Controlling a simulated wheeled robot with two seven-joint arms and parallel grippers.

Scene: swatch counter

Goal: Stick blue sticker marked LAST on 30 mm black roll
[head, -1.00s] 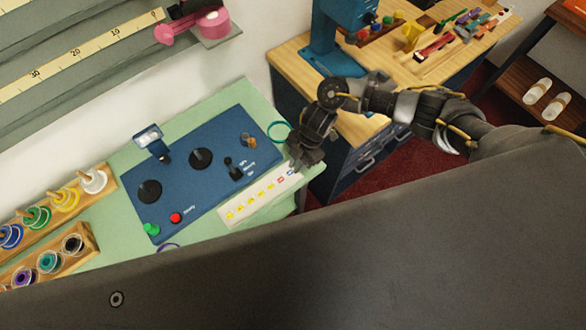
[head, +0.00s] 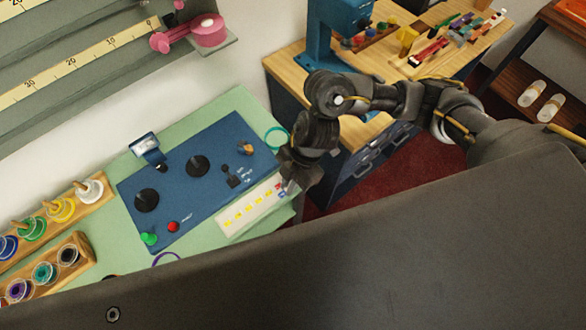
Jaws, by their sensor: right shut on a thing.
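The white sticker strip (head: 237,229) lies at the right front of the green counter, with yellow stickers along it and small red and blue marks at its right end. My right gripper (head: 289,186) is low over that right end, shut on what appears to be the blue sticker; its fingers hide the sticker, and no lettering can be read. A black roll (head: 69,255) sits at the right end of the lower wooden rack at the left; its width cannot be read. My left gripper is not in view.
A blue panel (head: 185,215) with black discs, a lamp and red and green buttons fills mid-counter. Wooden racks (head: 85,239) hold coloured rolls at the left. A teal ring (head: 276,137) lies near my right wrist. A wooden workbench (head: 290,62) stands behind.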

